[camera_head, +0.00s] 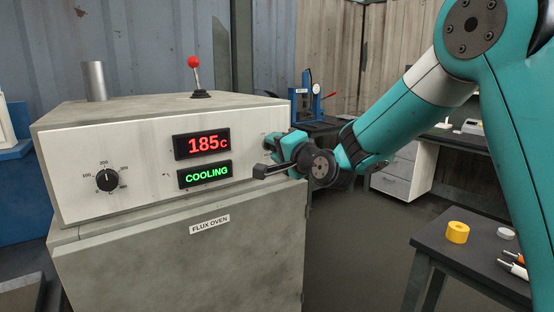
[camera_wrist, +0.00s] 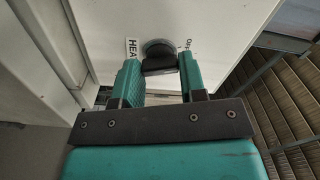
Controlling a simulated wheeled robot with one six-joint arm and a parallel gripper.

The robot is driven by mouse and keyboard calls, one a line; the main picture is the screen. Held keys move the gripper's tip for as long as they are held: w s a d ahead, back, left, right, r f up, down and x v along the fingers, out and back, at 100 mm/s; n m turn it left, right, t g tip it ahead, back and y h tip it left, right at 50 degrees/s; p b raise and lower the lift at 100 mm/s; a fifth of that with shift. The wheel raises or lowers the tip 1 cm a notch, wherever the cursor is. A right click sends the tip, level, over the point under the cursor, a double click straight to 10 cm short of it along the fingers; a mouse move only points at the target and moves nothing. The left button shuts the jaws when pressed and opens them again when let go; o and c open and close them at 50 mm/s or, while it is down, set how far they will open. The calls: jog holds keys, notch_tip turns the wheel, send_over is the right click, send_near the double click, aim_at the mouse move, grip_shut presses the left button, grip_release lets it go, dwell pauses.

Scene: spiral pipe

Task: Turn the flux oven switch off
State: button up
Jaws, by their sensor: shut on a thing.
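The flux oven (camera_head: 120,212) is a worn, off-white box at the left of the head view. Its red display (camera_head: 202,144) reads 185C and its green display (camera_head: 205,174) reads COOLING. In the wrist view, a dark round switch (camera_wrist: 159,58) sits on the pale panel between the labels HEA… and OF…, both partly hidden. My gripper (camera_wrist: 158,68) is shut on the switch, one teal finger on each side. In the head view, my gripper (camera_head: 270,155) is at the right end of the oven's front panel and hides the switch.
A temperature dial (camera_head: 107,180) is on the left of the panel. A red-tipped lever (camera_head: 195,76) and a metal pipe (camera_head: 94,81) stand on the oven's top. A dark table (camera_head: 462,262) with a yellow ring (camera_head: 457,232) is at the lower right. Open floor lies between.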

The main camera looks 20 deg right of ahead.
jog(key=shift+f+n+b, duration=0.15)
jog(key=shift+n+b, duration=0.9)
jog(key=shift+n, duration=0.05)
jog(key=o, duration=0.9)
jog(key=shift+s, duration=0.1)
jog(key=b+v, duration=0.5)
jog(key=v, duration=1.2)
jog(key=shift+s+r, duration=0.1)
jog(key=shift+r, duration=0.1)
